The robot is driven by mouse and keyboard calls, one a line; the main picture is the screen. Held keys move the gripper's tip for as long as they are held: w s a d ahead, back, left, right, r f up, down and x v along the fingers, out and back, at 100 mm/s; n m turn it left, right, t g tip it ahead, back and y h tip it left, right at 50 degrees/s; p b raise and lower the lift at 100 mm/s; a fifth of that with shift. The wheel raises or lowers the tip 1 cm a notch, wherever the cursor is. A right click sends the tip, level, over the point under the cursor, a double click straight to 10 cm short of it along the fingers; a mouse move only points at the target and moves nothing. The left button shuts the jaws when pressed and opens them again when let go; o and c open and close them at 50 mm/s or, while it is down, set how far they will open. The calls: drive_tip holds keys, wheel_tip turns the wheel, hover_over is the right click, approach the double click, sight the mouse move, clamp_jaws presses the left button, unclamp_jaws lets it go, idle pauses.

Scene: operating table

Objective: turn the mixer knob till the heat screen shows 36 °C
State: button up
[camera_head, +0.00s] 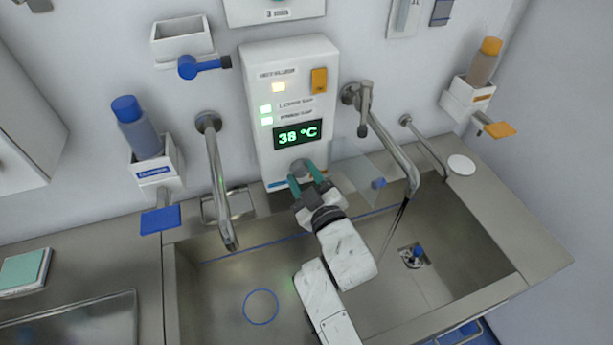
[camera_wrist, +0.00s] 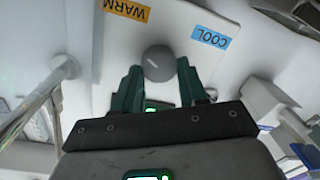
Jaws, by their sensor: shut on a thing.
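The heat screen (camera_head: 298,134) on the white wall panel (camera_head: 262,88) reads 38 °C in green digits. The grey round mixer knob (camera_head: 300,168) sits below the screen; in the wrist view the knob (camera_wrist: 158,63) has a pale pointer line. An orange WARM label (camera_wrist: 127,9) and a blue COOL label (camera_wrist: 211,37) are on the panel to either side of it. My gripper (camera_head: 307,178) has its green fingers on both sides of the knob, shut on it. The fingers also show in the wrist view (camera_wrist: 158,80).
A steel spout (camera_head: 217,180) is left of my arm, and another tap (camera_head: 392,150) with a clear plate (camera_head: 362,172) is close on the right. The steel sink (camera_head: 230,285) lies below. Bottle dispensers (camera_head: 157,175) and (camera_head: 468,100) flank the panel.

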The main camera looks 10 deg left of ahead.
drive_tip(key=shift+w+d+n, duration=0.1)
drive_tip(key=shift+d+n, duration=0.1)
drive_tip(key=shift+n, duration=0.8)
drive_tip(key=o, duration=1.1)
drive_tip(key=shift+d, duration=0.1)
drive_tip(key=shift+c, duration=0.2)
drive_tip(key=v, duration=1.1)
drive_tip(key=shift+r, duration=0.2)
